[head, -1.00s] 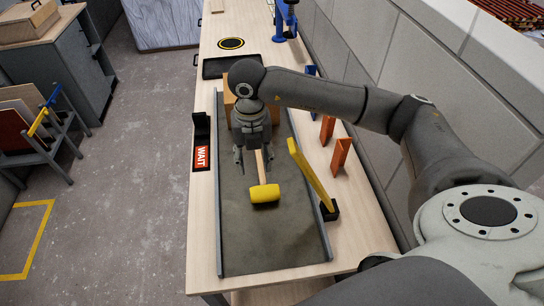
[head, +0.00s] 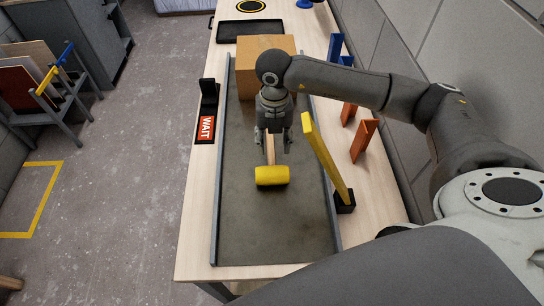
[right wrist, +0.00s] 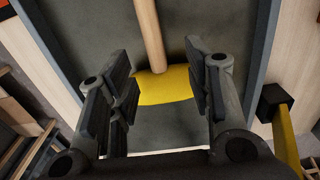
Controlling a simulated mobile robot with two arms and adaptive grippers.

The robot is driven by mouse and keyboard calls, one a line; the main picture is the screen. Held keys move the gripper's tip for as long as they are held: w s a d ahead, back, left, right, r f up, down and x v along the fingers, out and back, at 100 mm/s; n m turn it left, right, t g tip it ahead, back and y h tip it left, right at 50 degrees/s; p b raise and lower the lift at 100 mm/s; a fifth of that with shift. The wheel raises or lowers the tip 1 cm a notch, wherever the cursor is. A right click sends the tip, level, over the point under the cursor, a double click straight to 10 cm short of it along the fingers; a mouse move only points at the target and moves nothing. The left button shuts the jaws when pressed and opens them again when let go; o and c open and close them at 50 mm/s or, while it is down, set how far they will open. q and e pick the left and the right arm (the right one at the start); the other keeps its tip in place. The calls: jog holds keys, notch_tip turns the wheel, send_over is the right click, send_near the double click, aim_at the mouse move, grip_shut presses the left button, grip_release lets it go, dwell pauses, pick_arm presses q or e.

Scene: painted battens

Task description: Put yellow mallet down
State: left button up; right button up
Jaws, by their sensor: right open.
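The yellow mallet (head: 272,176) has a yellow head and a pale wooden handle. It lies on the grey bed of a long tray-like surface (head: 270,228), handle pointing away from me. My right gripper (head: 273,146) is over the handle, its fingers spread on either side. In the right wrist view the mallet's head (right wrist: 163,86) and handle show between the open fingers of the right gripper (right wrist: 160,62), with gaps on both sides. My left gripper is in neither view.
A yellow upright batten (head: 325,155) on a black foot leans close on the right. Orange brackets (head: 364,140) stand beyond it. The near bed is clear.

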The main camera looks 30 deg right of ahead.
aim_at(271, 157)
jog(key=shift+f, duration=0.7)
jog(key=f, duration=0.1)
jog(key=f+p, duration=0.2)
jog(key=f, duration=0.1)
jog(key=shift+a, duration=0.35)
jog(key=shift+f+p, duration=0.3)
jog(key=shift+f, duration=0.35)
jog(key=shift+w+r, duration=0.1)
grip_shut()
